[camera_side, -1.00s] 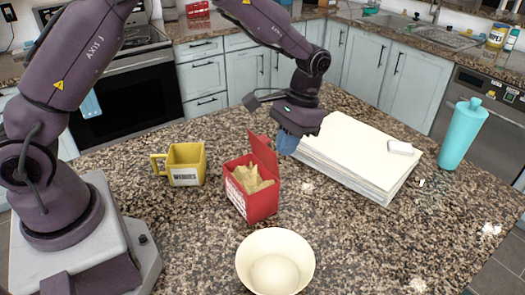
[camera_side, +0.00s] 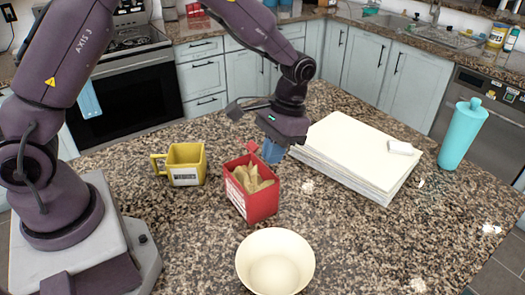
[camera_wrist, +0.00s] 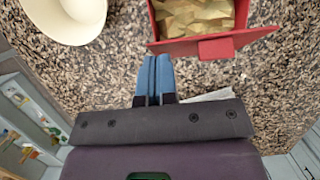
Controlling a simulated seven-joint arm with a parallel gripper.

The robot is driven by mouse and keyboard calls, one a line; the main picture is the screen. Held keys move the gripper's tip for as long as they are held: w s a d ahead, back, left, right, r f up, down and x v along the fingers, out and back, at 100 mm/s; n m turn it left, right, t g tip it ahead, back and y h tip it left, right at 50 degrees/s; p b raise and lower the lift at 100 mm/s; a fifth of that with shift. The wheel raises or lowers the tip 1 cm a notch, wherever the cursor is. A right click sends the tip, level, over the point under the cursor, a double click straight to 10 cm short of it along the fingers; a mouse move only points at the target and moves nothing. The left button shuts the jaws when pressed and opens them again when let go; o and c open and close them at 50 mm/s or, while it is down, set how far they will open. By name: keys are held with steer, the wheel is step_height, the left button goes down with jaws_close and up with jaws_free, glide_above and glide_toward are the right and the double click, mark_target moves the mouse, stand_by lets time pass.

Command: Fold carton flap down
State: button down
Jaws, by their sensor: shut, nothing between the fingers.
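The red carton (camera_side: 262,205) stands upright on the counter with its top open and crumpled tan paper (camera_side: 252,177) inside. In the wrist view the carton's paper filling (camera_wrist: 195,15) shows at the top. The flap (camera_wrist: 190,46) runs as a narrow red strip along the carton's near side, with a tab toward my gripper. Its exact tilt is hard to tell. My gripper (camera_side: 272,153) is shut and empty, its blue fingers pointing down at the carton's far right edge. In the wrist view the fingertips (camera_wrist: 155,60) are close to the flap's left end; contact is unclear.
A yellow mug (camera_side: 187,163) stands left of the carton. A cream bowl (camera_side: 275,262) is in front. A thick pale stack (camera_side: 350,155) with a small white block (camera_side: 400,147) lies right of my gripper. A turquoise bottle (camera_side: 460,135) stands farther right. Counter between bowl and bottle is mostly clear.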

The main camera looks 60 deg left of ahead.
mark_target(261, 162)
steer(key=shift+s+f, duration=0.4)
steer(key=shift+s, duration=0.2)
steer(key=shift+s+f, duration=0.35)
steer(key=shift+s, duration=0.2)
steer(key=shift+f, duration=0.1)
steer(key=shift+s+f, duration=0.65)
steer(key=shift+f, duration=0.35)
